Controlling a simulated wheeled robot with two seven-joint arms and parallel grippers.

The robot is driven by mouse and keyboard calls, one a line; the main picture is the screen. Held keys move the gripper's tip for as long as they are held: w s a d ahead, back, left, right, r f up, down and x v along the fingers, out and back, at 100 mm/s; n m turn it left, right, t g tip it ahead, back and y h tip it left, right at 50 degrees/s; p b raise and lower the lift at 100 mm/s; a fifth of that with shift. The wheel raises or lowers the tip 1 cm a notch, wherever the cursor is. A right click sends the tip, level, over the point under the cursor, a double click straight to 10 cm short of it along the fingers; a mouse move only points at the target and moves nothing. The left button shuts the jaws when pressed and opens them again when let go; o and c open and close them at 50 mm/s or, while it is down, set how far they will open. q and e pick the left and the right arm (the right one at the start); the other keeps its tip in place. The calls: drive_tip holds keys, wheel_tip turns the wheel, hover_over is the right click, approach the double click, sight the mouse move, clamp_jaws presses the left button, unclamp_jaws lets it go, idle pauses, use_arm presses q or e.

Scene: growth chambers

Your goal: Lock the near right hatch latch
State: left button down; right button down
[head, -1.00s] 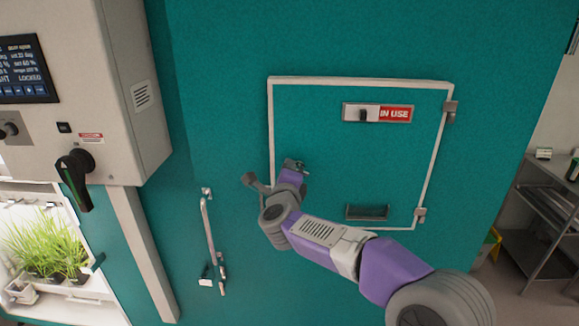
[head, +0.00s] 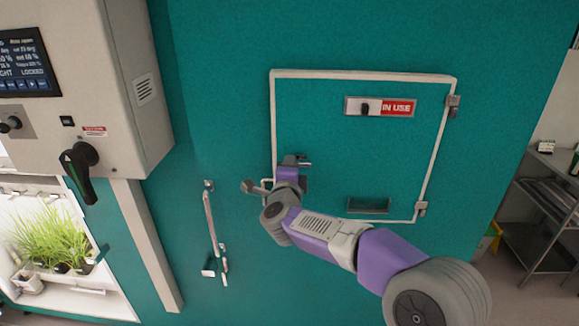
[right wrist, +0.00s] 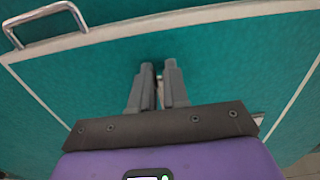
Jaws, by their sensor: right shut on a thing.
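The teal hatch (head: 340,140) with a pale frame is shut flush in the teal wall. My right gripper (head: 302,162) is at the lower left part of the hatch, near its left edge. In the right wrist view the two grey fingers (right wrist: 160,90) are close together with a small light piece between them, which looks like the latch (right wrist: 159,98). The fingers and wrist hide most of it, so its turn position cannot be told. My left gripper is not in view.
An IN USE sign (head: 398,107) is at the hatch top, a pull handle (head: 368,205) at its bottom. Hinges (head: 452,106) are on the right edge. A vertical metal bar (head: 211,222) is left of my wrist. A control box (head: 110,90) stands at the left, a shelf (head: 545,215) at the right.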

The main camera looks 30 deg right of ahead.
drive_tip(key=c, duration=1.1)
unclamp_jaws()
drive_tip(key=b+v, duration=0.1)
drive_tip(key=v, duration=0.6)
drive_tip(key=shift+s+a, duration=0.15)
drive_tip(key=shift+s, duration=0.15)
